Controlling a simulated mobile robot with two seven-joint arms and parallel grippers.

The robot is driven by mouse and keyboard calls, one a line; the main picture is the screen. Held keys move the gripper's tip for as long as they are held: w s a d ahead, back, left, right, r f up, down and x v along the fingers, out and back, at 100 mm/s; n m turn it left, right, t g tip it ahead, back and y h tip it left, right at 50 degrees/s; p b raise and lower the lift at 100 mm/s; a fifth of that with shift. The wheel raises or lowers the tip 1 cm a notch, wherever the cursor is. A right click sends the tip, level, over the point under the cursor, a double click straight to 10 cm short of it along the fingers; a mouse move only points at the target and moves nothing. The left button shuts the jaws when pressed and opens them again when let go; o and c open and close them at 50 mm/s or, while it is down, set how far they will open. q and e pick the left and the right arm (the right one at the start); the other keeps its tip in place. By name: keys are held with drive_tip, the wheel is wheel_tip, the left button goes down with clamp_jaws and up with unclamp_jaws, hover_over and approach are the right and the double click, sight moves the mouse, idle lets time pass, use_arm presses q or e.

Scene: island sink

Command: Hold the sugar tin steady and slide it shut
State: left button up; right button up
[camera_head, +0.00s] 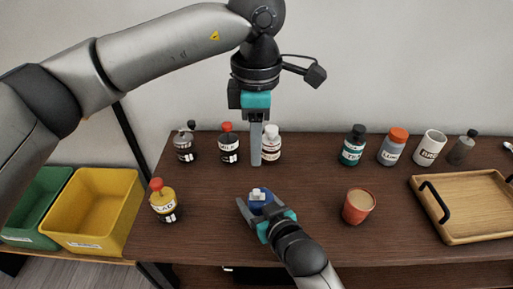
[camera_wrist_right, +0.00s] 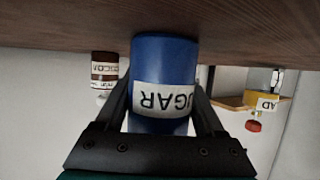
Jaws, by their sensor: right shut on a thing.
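The sugar tin (camera_head: 266,209) is a blue cylinder with a white label, standing on the dark table near the front middle. A small white piece shows on its top in the head view. In the right wrist view the tin (camera_wrist_right: 163,60) appears upside down, its label partly reading "SUGAR". My right gripper (camera_head: 260,206) is shut on the tin, one finger on each side. My left gripper (camera_head: 256,160) points down behind and above the tin, apart from it. Its fingers overlap edge-on, so I cannot tell whether they are open.
A yellow bottle with red cap (camera_head: 164,203) stands left and an orange cup (camera_head: 358,206) right. Several jars line the back, including a white one (camera_head: 271,146) near my left fingers. A wooden tray (camera_head: 470,232) lies far right. Table around the tin is clear.

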drive_tip(key=o, duration=1.5)
drive_tip(key=shift+c, duration=0.2)
drive_tip(key=shift+s, duration=0.1)
